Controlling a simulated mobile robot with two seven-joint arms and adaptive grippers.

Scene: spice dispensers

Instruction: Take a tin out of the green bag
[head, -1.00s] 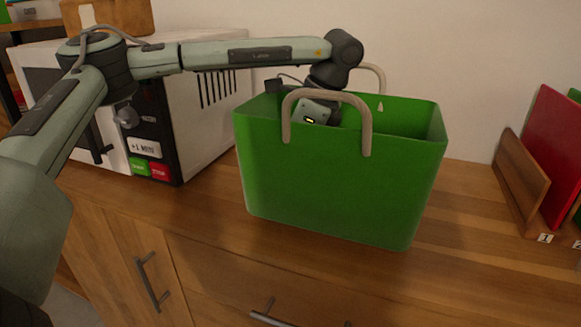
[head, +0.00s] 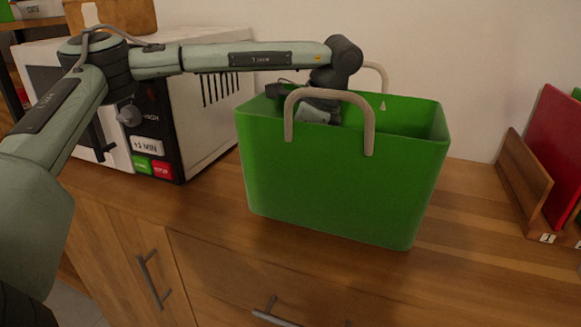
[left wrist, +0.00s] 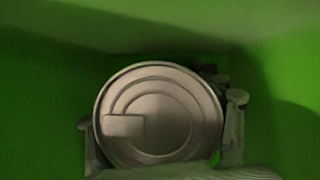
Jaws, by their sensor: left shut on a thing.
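The green bag (head: 345,190) stands upright on the wooden counter, its two beige handles raised. My left arm reaches over its rim from the left, and the left gripper is down inside, hidden by the bag's front wall in the head view. In the left wrist view, a round silver tin (left wrist: 160,115) with a ringed lid lies between the two fingers of my left gripper (left wrist: 163,128). The fingers are shut on the tin, one on each side. Green bag walls surround them. My right gripper is not in view.
A white microwave (head: 205,105) stands left of the bag, close to my arm. A wooden rack (head: 523,185) with a red board (head: 558,150) is at the right. The counter between bag and rack is clear. The wall is behind the bag.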

